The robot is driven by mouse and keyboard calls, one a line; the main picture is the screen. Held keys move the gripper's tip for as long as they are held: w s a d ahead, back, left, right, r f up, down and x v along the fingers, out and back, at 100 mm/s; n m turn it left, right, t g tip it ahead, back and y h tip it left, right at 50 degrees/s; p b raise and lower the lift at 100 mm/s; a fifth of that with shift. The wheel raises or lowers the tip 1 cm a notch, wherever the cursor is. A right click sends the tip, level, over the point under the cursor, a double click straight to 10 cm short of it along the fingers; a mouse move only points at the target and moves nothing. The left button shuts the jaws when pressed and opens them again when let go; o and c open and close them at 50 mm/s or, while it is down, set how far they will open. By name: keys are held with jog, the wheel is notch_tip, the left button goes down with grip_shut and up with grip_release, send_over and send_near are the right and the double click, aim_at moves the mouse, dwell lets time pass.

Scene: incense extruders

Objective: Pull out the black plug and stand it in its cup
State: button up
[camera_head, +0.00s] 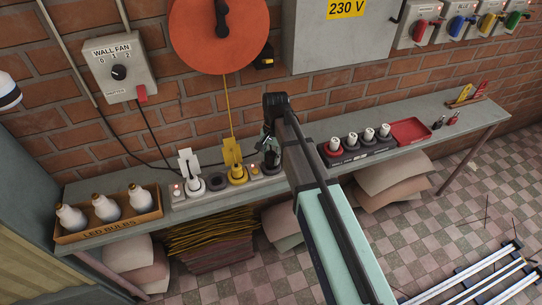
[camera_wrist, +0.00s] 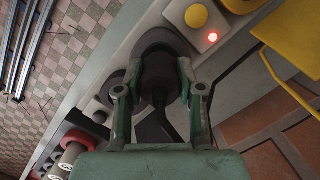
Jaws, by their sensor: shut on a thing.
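The black plug (camera_wrist: 158,80) is between the two green fingers of my gripper (camera_wrist: 160,88) in the wrist view, and the fingers are shut on it. A dark cable leads from the plug toward the palm. A dark round base shows around and beyond the plug; I cannot tell whether the plug is seated in it or raised. In the head view my gripper (camera_head: 269,141) is over the right end of the grey socket strip (camera_head: 208,190), and the arm partly hides the plug there. A dark round holder (camera_wrist: 112,86) lies beside the plug; I cannot tell whether it is the cup.
A yellow plug (camera_head: 237,173) and a white plug (camera_head: 195,186) stand to the left, near a dark ring (camera_head: 217,183). The brick wall rises behind.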

jog(key=shift+f, duration=0.85)
jog(key=o, duration=1.2)
jog(key=shift+o, duration=0.2)
jog(key=shift+r, duration=0.1)
